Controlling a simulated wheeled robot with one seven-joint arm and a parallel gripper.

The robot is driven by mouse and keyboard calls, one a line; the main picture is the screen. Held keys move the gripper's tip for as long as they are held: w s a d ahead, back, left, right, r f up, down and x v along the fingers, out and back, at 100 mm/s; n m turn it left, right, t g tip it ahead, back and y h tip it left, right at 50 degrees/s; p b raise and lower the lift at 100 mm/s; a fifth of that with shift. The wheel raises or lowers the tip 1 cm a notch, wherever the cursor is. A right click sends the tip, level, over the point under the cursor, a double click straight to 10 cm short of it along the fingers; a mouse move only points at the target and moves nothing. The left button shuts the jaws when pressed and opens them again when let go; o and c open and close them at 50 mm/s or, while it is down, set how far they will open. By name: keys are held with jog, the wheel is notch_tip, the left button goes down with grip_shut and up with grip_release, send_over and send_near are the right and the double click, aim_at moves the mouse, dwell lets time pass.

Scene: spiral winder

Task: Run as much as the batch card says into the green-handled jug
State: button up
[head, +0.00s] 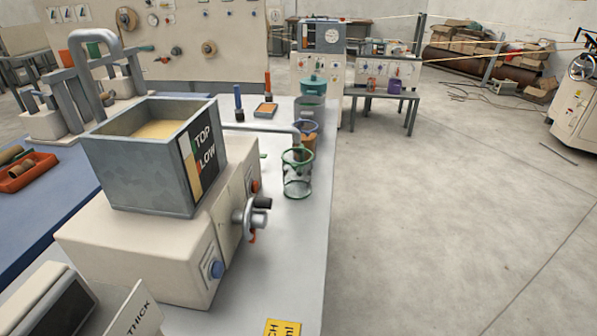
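A clear jug with a green rim and handle (298,181) stands on the grey bench; it looks empty. A grey tank (140,166) holds pale yellow stuff, and its side gauge (198,156) reads TOP and LOW. A thin pipe (262,129) runs from the tank and bends down at the green jug; I cannot tell whether its end is over the mouth. A tap with a dark knob (258,204) is on the cream housing (140,255). A yellow card (283,328) is cut off at the bottom edge, its text unreadable. My gripper is not in view.
A blue-rimmed jug (307,128) with brown contents stands just behind the green one, and a teal-lidded container (313,88) beyond it. A THICK sign (135,314) stands in front.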

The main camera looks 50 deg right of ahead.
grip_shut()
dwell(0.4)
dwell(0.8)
